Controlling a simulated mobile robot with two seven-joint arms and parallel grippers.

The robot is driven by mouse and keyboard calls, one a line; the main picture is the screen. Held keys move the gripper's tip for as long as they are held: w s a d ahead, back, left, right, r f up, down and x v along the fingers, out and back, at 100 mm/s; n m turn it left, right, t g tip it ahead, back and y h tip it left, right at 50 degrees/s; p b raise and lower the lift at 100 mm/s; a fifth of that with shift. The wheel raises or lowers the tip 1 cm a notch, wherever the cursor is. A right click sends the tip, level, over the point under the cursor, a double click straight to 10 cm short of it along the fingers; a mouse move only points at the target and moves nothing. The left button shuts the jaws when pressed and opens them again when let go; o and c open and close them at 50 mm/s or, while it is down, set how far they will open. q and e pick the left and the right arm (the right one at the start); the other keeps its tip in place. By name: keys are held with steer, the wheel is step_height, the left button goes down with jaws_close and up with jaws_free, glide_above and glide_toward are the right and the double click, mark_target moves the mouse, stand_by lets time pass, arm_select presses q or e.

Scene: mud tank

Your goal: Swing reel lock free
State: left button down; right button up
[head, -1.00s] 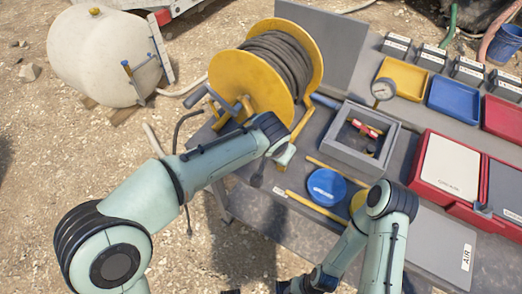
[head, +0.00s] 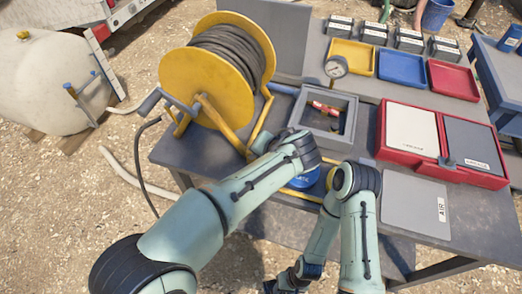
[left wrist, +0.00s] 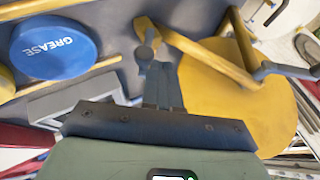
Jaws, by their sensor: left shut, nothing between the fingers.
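The yellow hose reel (head: 200,92) with dark hose (head: 238,52) stands on the left of the bench. Its grey crank (head: 151,100) sticks out to the left. I cannot tell for sure which part is the lock. My left gripper (left wrist: 158,72) is shut and empty, its tips close to the knob; contact is unclear.
A blue GREASE lid (left wrist: 52,47) lies near the left gripper. A grey open box (head: 345,128) with a gauge (head: 336,67), a red case (head: 400,105) and coloured trays (head: 402,70) fill the bench to the right. A white tank (head: 40,75) stands at left.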

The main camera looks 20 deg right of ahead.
arm_select(q)
steer(key=shift+r, duration=0.4)
steer(key=s+r+p, duration=0.3)
steer(key=s+r, duration=0.2)
steer(key=r, duration=0.6)
steer(key=shift+s+a+r, duration=0.25)
steer(key=shift+a, duration=0.1)
